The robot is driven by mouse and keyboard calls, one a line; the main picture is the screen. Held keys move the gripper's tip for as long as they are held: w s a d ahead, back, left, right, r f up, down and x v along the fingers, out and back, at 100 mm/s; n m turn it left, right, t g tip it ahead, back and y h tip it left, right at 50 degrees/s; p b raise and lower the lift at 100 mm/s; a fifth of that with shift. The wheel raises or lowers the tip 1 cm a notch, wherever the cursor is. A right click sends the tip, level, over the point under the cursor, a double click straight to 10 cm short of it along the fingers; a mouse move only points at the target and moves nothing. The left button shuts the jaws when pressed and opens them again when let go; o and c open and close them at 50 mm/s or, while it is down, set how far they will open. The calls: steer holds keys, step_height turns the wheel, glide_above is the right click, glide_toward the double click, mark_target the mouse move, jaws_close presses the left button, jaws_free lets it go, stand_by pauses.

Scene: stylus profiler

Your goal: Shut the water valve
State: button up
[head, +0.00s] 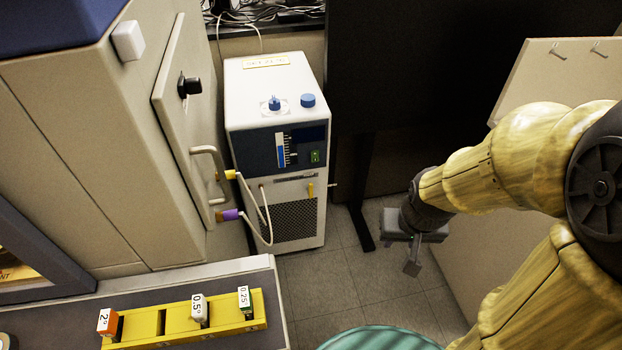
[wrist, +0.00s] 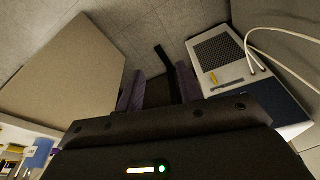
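A white chiller-like unit (head: 275,90) stands on the floor in the head view, with a dark panel and a vent grille. The lever also shows in the wrist view (wrist: 213,79), on the white unit (wrist: 208,80) at right. My gripper (head: 413,250) hangs over the floor, right of the unit and apart from it. In the wrist view its two fingers (wrist: 160,88) stand apart with nothing between them.
A large beige cabinet (head: 130,150) with a door handle stands left of the unit. Pale hoses (head: 265,215) with yellow and purple fittings run between them. A dark stand leg (head: 362,205) rises between unit and gripper. A bench with a yellow block rack (head: 180,322) is in front.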

stand_by(0.3)
steer(key=n+t+y, duration=0.6)
steer(key=t+y, duration=0.1)
steer(key=t, duration=0.4)
glide_toward(311, 186)
steer(key=s, duration=0.6)
steer(key=f+m+t+h, duration=0.1)
steer(key=t, duration=0.1)
steer(key=s+f+m+t+h, duration=0.1)
steer(key=shift+s+d+f+m+t, duration=0.15)
steer(key=shift+s+m+t, duration=0.1)
steer(key=shift+m+t, duration=0.15)
steer(key=b+x, duration=0.3)
steer(key=x, duration=1.4)
steer(key=shift+w+f, duration=0.1)
steer(key=shift+w, duration=0.15)
